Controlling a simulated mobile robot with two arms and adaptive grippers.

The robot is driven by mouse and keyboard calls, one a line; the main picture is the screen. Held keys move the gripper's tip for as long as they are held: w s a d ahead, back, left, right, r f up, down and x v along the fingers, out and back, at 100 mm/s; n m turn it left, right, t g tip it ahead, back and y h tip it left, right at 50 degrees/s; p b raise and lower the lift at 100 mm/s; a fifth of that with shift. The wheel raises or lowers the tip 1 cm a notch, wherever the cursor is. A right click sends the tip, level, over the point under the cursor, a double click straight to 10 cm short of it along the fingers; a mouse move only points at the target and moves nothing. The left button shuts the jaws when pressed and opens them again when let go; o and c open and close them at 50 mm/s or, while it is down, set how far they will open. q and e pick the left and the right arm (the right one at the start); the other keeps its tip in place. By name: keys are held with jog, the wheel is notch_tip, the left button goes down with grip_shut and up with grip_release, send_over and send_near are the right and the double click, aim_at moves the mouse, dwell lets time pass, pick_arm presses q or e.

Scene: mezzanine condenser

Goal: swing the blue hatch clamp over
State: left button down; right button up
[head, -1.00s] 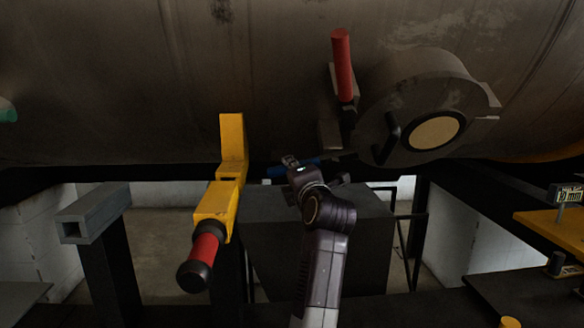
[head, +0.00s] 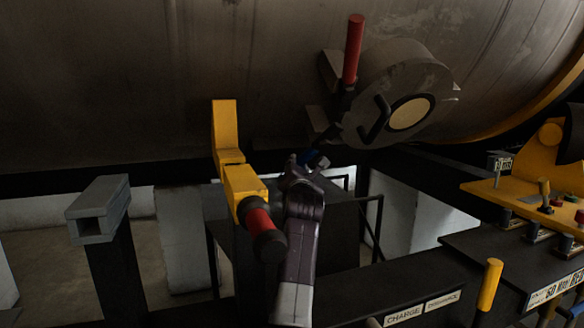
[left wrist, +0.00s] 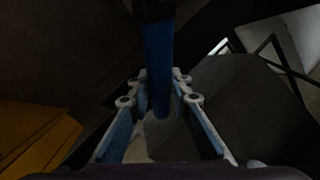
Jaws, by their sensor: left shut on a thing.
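The blue hatch clamp handle (head: 307,157) slopes down and left from a dark arm below the round grey hatch (head: 442,80) on the vessel. My left gripper (head: 311,165) is at its lower end, seen from behind and partly hidden by its own wrist. In the left wrist view the blue handle (left wrist: 158,62) runs down the middle between the fingers of my left gripper (left wrist: 159,98), which are shut on it. My right gripper is not in view.
A red-handled lever (head: 352,50) stands above the clamp. A yellow bracket (head: 245,185) with a red and black grip is close left of my arm. A square grey beam end (head: 98,205) is farther left. A yellow control panel (head: 520,195) is at right.

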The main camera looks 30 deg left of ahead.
pick_arm(q)
jog(key=shift+w+d+r, duration=0.1)
jog(key=shift+w+d, duration=0.05)
jog(key=shift+w, duration=0.1)
dwell(0.3)
jog(key=c, duration=2.2)
grip_release()
jog(key=o, duration=0.5)
jog(key=shift+w+h, duration=0.2)
jog(key=shift+h, duration=0.1)
jog(key=shift+c, duration=0.2)
jog(key=v, duration=1.2)
jog(key=shift+f, duration=0.4)
